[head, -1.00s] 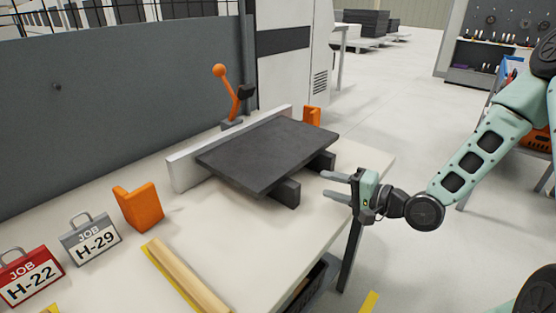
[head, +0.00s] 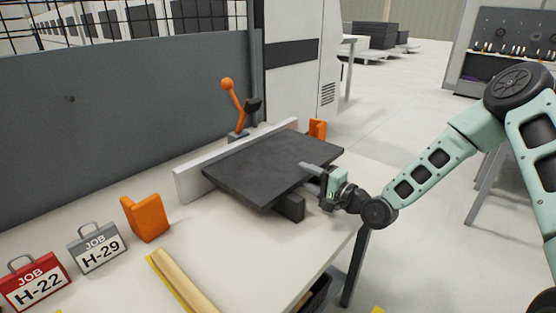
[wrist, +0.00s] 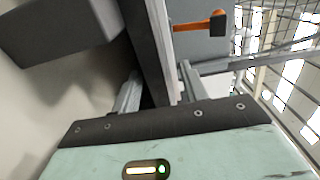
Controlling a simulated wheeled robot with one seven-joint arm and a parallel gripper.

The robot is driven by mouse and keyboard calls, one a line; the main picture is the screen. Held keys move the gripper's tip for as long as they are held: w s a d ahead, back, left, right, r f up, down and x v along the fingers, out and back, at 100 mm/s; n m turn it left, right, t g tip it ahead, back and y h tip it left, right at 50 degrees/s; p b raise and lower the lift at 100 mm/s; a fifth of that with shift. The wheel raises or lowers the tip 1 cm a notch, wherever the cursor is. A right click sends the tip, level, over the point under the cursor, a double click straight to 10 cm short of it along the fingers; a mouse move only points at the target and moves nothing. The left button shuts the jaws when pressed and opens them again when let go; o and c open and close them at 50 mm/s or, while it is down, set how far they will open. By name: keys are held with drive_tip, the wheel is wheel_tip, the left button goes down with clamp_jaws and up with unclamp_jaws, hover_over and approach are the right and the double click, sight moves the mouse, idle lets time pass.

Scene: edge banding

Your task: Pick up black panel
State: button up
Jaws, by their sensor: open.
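The black panel (head: 270,165) lies flat on dark support blocks (head: 291,206) on the white table, its far long edge along a light fence (head: 235,160). My gripper (head: 308,178) is at the panel's right front edge. One finger shows above the panel's top face; the lower one is partly hidden. In the wrist view the panel's edge (wrist: 150,50) runs between the two spread fingers of my gripper (wrist: 158,90). I cannot tell whether either finger touches it.
An orange-handled clamp (head: 233,105) stands behind the fence. Orange brackets (head: 146,217) stand on the table. Job signs H-29 (head: 97,248) and H-22 (head: 37,282) and a wooden strip (head: 184,283) are at the left front.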

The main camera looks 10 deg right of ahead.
sight(294, 168)
drive_tip(key=x, duration=0.2)
drive_tip(key=p+x, duration=0.1)
drive_tip(key=x, duration=0.2)
drive_tip(key=shift+w+d+f, duration=0.1)
drive_tip(key=shift+w+f, duration=0.05)
drive_tip(key=shift+f, duration=0.05)
drive_tip(key=shift+c, duration=0.3)
clamp_jaws()
idle(0.9)
drive_tip(key=shift+r, duration=0.2)
